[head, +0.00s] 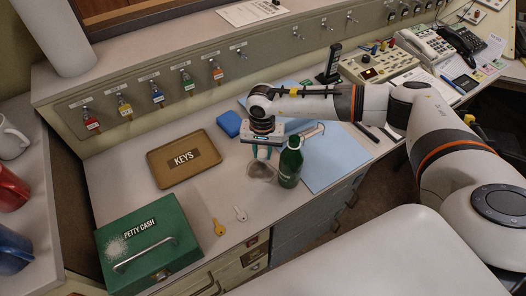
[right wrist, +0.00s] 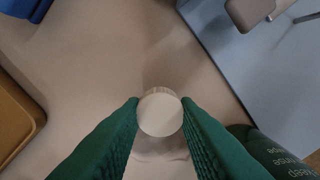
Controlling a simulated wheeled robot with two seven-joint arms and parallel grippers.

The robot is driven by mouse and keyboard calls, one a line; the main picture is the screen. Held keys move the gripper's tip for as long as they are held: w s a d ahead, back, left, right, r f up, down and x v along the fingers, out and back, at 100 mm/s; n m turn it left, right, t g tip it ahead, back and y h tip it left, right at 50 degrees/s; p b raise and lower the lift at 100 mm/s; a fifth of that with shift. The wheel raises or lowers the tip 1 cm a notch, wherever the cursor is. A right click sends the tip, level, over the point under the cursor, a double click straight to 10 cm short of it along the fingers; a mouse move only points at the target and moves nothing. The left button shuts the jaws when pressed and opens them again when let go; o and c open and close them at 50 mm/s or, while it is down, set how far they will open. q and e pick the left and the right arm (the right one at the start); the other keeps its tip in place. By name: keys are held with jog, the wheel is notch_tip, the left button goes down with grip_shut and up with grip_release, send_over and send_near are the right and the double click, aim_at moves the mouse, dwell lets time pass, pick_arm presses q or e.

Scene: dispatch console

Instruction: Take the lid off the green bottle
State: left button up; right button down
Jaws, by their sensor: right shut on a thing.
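The green bottle (head: 289,165) stands upright on the desk, just right of my right gripper in the head view. Part of its side, with pale lettering, shows at the lower right of the right wrist view (right wrist: 272,153). My right gripper (head: 262,153) points down, with its green fingers shut on a round white lid (right wrist: 160,112), best seen in the right wrist view. The lid is beside the bottle, apart from it. A greyish, see-through-looking shape (head: 262,171) lies under the fingers; I cannot tell exactly what it is. My left gripper is not in view.
A brown KEYS tray (head: 158,158), a blue box (head: 229,124) and a green petty cash box (head: 150,240) are left of the bottle. A pale blue sheet (head: 325,172) is at right, before phones (head: 425,44).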

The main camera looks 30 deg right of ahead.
jog(key=shift+f, duration=0.95)
jog(key=c, duration=1.1)
grip_release()
